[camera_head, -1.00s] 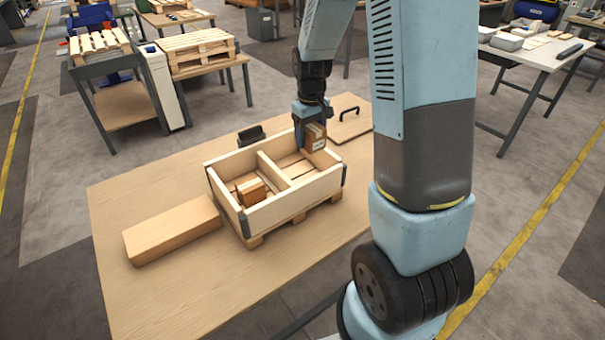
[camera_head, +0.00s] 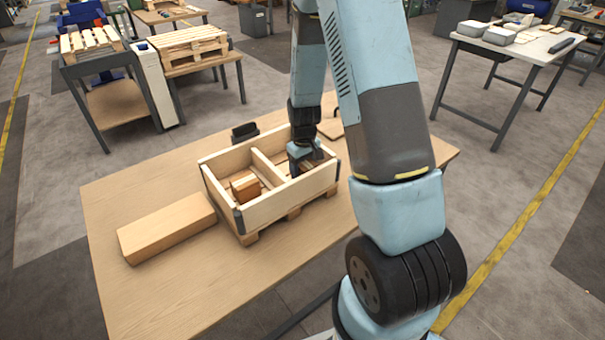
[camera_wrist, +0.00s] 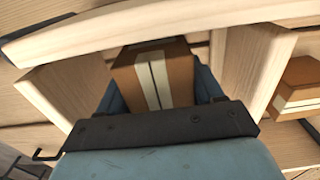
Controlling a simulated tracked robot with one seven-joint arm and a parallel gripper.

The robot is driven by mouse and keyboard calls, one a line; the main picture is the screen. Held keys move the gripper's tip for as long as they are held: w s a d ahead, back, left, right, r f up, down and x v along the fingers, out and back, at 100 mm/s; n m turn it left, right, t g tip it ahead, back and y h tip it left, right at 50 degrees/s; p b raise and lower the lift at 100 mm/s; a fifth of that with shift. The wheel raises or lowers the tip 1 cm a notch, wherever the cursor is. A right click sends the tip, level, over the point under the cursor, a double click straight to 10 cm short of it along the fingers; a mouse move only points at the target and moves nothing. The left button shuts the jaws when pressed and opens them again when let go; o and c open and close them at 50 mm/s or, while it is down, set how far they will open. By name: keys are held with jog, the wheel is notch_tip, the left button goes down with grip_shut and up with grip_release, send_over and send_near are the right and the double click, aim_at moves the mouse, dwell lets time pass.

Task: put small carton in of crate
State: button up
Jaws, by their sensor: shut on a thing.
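The wooden crate (camera_head: 262,214) stands on the table and a divider (camera_head: 268,171) splits it into two compartments. My gripper (camera_head: 303,168) reaches down into the right compartment. It is shut on a small brown carton (camera_wrist: 153,76) with a pale tape stripe, seen between the blue fingers in the wrist view. In the head view this carton is mostly hidden by the gripper and crate wall. I cannot tell whether it touches the crate floor. A second brown carton (camera_head: 246,187) lies in the left compartment; it also shows beyond the divider in the wrist view (camera_wrist: 298,88).
A long wooden block (camera_head: 167,228) lies left of the crate. A small black object (camera_head: 245,132) stands behind the crate. A board (camera_head: 331,128) lies behind my gripper, partly hidden. The table's front left is clear.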

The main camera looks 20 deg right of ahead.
jog(key=shift+f, duration=0.95)
jog(key=shift+f, duration=0.1)
jog(key=o, duration=1.4)
